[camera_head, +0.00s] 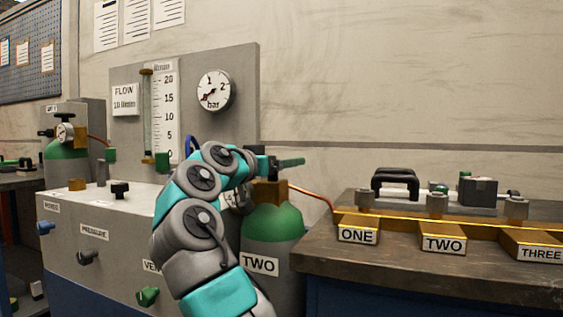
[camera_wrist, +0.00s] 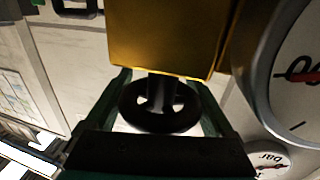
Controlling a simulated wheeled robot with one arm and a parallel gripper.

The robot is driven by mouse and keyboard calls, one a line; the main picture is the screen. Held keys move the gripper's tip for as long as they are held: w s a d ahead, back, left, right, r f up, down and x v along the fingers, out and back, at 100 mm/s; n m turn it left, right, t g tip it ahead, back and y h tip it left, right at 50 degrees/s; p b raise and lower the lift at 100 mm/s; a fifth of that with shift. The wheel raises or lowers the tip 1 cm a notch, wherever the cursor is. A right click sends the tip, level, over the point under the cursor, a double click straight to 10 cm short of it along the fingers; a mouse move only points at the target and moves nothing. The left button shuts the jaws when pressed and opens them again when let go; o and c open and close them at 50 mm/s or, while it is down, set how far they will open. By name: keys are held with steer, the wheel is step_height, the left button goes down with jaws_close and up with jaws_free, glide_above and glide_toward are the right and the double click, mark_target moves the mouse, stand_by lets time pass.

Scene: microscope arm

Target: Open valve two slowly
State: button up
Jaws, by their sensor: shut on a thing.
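Cylinder TWO (camera_head: 270,228) is grey with a green shoulder and a "TWO" label. It stands between the flow panel and the wooden bench. Its brass valve block (camera_head: 264,194) sits on top and fills the upper middle of the wrist view (camera_wrist: 165,40). The black valve handwheel (camera_wrist: 160,118) is on a short stem from the block. My gripper (camera_wrist: 163,95) is shut on the handwheel, one dark green finger on each side. In the head view my gripper (camera_head: 283,162) is over the cylinder top and the handwheel is hidden. How far the wheel is turned cannot be told.
A round gauge (camera_wrist: 300,75) is close beside the block at right in the wrist view. The flow panel (camera_head: 235,120) has a bar gauge (camera_head: 215,90) and flow tube. Bench (camera_head: 420,265) holds brass blocks marked ONE, TWO, THREE. Another green-topped cylinder (camera_head: 66,150) stands left.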

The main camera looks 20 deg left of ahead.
steer(key=n+y+b, duration=0.1)
steer(key=b, duration=0.2)
steer(key=shift+f, duration=0.35)
steer(key=n+y+b, duration=0.1)
steer(key=y, duration=0.1)
steer(key=n+y+b, duration=0.1)
steer(key=b, duration=0.1)
steer(key=shift+w+a+t+y, duration=0.1)
steer(key=shift+a+t+y, duration=0.25)
steer(key=shift+t+y, duration=0.05)
steer(key=shift+a+r+n+y+b, duration=0.15)
steer(key=shift+a+n+y+b, duration=0.1)
steer(key=shift+n+y+b, duration=0.55)
steer(key=shift+a+r+n+y+b, duration=0.2)
steer(key=shift+n+y, duration=0.3)
steer(key=shift+y, duration=0.6)
steer(key=o, duration=1.1)
steer(key=shift+s+d+b, duration=0.15)
steer(key=shift+s+d, duration=0.1)
steer(key=shift+s, duration=1.05)
steer(key=shift+s+d+b, duration=0.1)
steer(key=shift+s+d, duration=0.1)
steer(key=shift+s, duration=1.1)
steer(key=shift+s+d+b, duration=0.15)
steer(key=shift+s+d, duration=0.1)
steer(key=shift+s, duration=1.05)
